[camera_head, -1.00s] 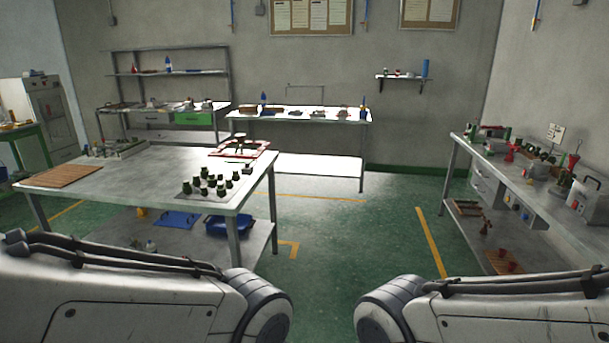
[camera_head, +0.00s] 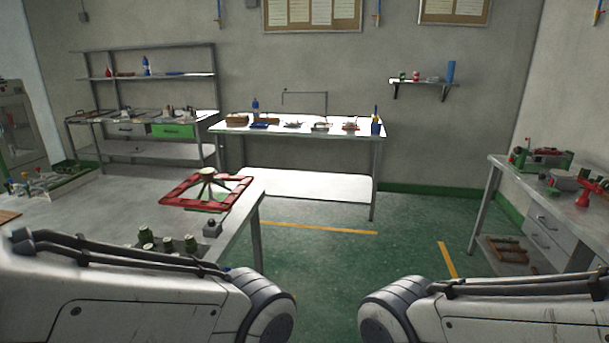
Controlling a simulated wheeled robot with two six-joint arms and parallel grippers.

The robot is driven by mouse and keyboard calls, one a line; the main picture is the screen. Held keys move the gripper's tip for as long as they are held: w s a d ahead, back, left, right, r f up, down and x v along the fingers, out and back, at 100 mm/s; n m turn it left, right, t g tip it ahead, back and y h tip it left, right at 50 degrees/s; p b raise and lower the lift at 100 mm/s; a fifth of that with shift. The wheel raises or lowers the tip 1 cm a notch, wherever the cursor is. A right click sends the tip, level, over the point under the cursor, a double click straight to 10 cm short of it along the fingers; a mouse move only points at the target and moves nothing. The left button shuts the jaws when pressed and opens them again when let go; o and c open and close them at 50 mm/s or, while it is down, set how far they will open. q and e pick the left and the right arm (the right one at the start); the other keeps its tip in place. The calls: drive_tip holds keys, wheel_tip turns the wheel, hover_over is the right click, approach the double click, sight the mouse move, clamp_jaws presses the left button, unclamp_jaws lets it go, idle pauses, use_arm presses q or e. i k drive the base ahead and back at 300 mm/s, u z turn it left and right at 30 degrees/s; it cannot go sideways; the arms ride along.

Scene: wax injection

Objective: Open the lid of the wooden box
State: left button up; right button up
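A small brown box (camera_head: 237,120), which looks like the wooden box, sits at the left end of the white table (camera_head: 290,131) by the back wall. It is small and far off, and I cannot tell whether its lid is open or shut. Both my arms show only as upper links at the bottom left and bottom right. Neither gripper is in view, and both arms are far from the box.
A near table (camera_head: 90,212) at left holds a red frame (camera_head: 205,190) and several dark green pieces (camera_head: 168,244). A workbench (camera_head: 505,167) stands at right. A shelf unit (camera_head: 143,78) is at back left. Green floor (camera_head: 330,265) is clear between the tables.

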sight(237, 117)
drive_tip(key=i, duration=6.6)
drive_tip(key=u, duration=2.5)
drive_tip(key=i, duration=3.3)
drive_tip(key=z, duration=0.35)
